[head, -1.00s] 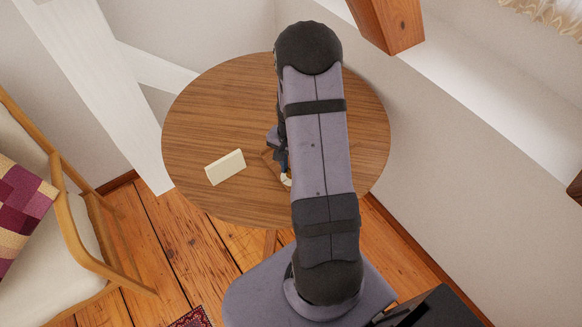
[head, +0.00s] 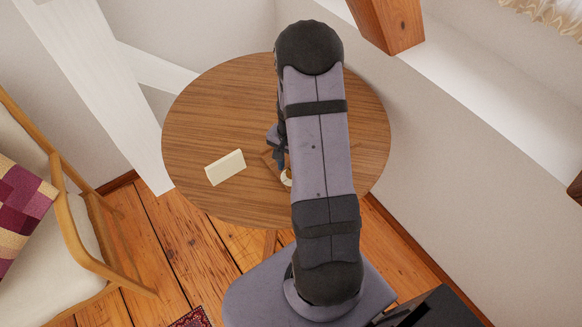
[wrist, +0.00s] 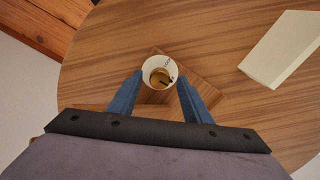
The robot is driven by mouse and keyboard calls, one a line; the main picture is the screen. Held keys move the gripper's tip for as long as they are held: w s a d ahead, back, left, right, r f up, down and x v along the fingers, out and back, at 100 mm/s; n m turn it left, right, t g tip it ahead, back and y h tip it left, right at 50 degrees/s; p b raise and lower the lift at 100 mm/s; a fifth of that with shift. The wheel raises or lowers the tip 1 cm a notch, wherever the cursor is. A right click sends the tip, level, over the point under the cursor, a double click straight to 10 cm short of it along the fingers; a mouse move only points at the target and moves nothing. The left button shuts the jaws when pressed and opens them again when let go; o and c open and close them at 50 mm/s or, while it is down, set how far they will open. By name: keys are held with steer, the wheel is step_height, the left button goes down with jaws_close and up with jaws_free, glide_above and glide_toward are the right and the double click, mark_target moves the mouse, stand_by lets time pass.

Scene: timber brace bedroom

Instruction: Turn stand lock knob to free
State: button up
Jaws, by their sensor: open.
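The lock knob (wrist: 160,77) is a small brass-coloured piece with a dark mark, in the middle of a round cream dial (wrist: 146,68). The dial sits on a wooden stand (wrist: 207,93). In the wrist view, my gripper (wrist: 160,81) is open, with one blue finger on each side of the dial's near edge. I cannot tell whether the fingers touch it. In the head view, my gripper (head: 279,157) is partly hidden by my arm. Only a sliver of the cream dial (head: 286,180) shows there, and the knob is hidden.
A cream block (head: 225,167) stands on the round wooden table (head: 205,115), left of the stand; it also shows in the wrist view (wrist: 283,48). A wooden chair (head: 68,215) is at the left. A white post and sloping walls border the table. The table's left side is mostly clear.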

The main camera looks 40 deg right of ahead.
steer(key=shift+r+b, duration=0.65)
steer(key=shift+r, duration=2.8)
